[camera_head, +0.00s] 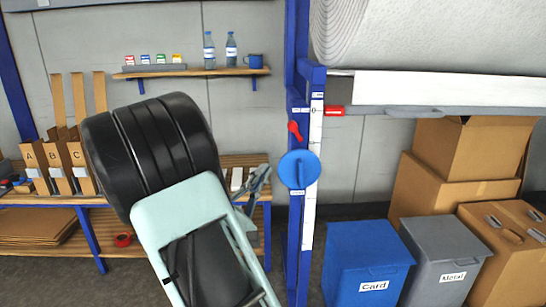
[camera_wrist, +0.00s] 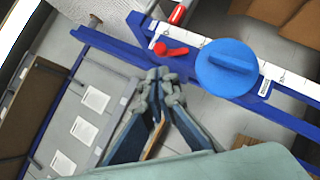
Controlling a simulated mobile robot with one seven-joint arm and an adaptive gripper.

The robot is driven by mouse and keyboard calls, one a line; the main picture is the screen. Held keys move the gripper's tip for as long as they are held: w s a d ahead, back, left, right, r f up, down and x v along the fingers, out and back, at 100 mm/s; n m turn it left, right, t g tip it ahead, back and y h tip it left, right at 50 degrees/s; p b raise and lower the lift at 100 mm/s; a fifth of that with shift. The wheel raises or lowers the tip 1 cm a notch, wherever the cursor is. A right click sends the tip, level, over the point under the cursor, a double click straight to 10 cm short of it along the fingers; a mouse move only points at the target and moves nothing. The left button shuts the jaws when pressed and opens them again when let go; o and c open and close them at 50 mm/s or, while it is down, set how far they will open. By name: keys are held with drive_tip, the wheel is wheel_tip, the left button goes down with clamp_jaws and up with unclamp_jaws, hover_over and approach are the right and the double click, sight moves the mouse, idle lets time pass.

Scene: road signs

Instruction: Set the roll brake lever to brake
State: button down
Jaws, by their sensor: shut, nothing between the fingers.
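The roll brake lever is a small red lever (camera_head: 294,130) on the blue upright post, above a round blue knob (camera_head: 299,169). In the wrist view the red lever (camera_wrist: 170,50) lies just beyond my fingertips, with the blue knob (camera_wrist: 227,68) to its right. My gripper (camera_head: 265,169) is shut and empty, left of the post and lower than the lever. In the wrist view my gripper (camera_wrist: 160,76) has its fingertips together, with no clear contact with the lever. The small labels near the lever are too small to read.
A blue bin (camera_head: 366,262), a grey bin (camera_head: 445,262) and cardboard boxes stand at lower right. A shelf (camera_head: 190,73) with bottles and a bench are at left.

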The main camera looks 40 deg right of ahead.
sight(294, 128)
drive_tip(key=p+x, duration=0.1)
drive_tip(key=x, duration=1.2)
drive_tip(key=shift+s+d+r+m+g+y, duration=0.15)
drive_tip(key=shift+d+r+m+g, duration=0.1)
drive_tip(key=shift+m+g, duration=0.4)
drive_tip(key=shift+s+d+r+m+g+y, duration=0.15)
drive_tip(key=shift+r+m+g, duration=0.2)
drive_tip(key=shift+m, duration=0.5)
drive_tip(key=m+y+b, duration=0.1)
drive_tip(key=m, duration=0.1)
drive_tip(key=s+d+r+m+g+y, duration=0.1)
drive_tip(key=m, duration=0.1)
drive_tip(key=d+m+g+y+b, duration=0.1)
drive_tip(key=m+y, duration=0.1)
drive_tip(key=shift+s+d+r+b, duration=0.2)
drive_tip(key=shift+d+r+b, duration=0.05)
drive_tip(key=shift+b, duration=0.1)
drive_tip(key=shift+a, duration=0.1)
